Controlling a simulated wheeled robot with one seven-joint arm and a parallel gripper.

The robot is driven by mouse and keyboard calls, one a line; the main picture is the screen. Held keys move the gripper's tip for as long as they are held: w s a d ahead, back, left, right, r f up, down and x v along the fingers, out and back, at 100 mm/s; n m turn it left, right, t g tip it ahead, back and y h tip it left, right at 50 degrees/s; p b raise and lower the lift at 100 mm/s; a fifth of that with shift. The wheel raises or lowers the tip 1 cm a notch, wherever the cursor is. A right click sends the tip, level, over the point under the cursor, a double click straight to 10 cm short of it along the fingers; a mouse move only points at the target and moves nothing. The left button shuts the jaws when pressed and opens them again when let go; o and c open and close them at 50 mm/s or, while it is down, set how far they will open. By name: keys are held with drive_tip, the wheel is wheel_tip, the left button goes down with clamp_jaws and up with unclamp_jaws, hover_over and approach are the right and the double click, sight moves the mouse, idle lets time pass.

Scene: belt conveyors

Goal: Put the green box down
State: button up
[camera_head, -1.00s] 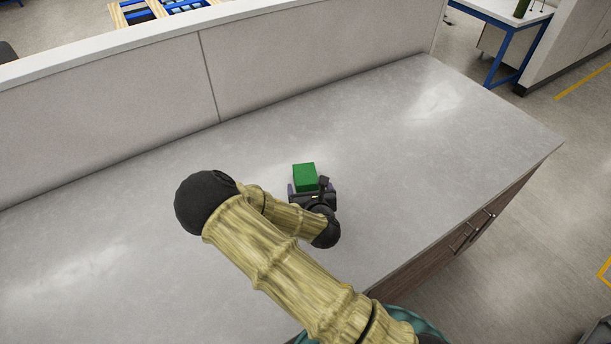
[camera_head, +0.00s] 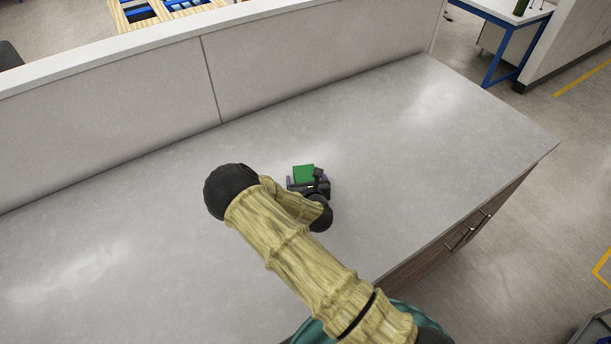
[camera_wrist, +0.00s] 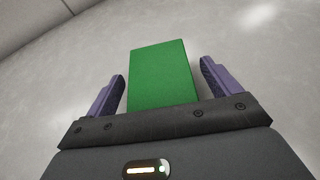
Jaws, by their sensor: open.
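The green box (camera_head: 304,174) is on the grey countertop (camera_head: 420,140), near its middle. My gripper (camera_head: 307,182) is at the box, on the side nearer to me, and partly hides it. In the wrist view the green box (camera_wrist: 160,76) is between the two purple fingers of my gripper (camera_wrist: 160,85). The fingers are open, with a gap on each side of the box. The underside of the box is hidden, so its contact with the counter does not show directly.
A low pale wall (camera_head: 300,65) runs along the back of the counter. The counter is otherwise clear to the left and right. Drawers with handles (camera_head: 470,232) are below its right edge. A blue-legged table (camera_head: 505,45) stands beyond at the upper right.

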sight(305, 175)
drive_tip(key=shift+x, duration=0.8)
drive_tip(key=shift+s, duration=0.1)
drive_tip(key=c, duration=1.3)
drive_tip(key=shift+r, duration=0.15)
wheel_tip(305, 175, up, 10)
drive_tip(key=b, duration=0.3)
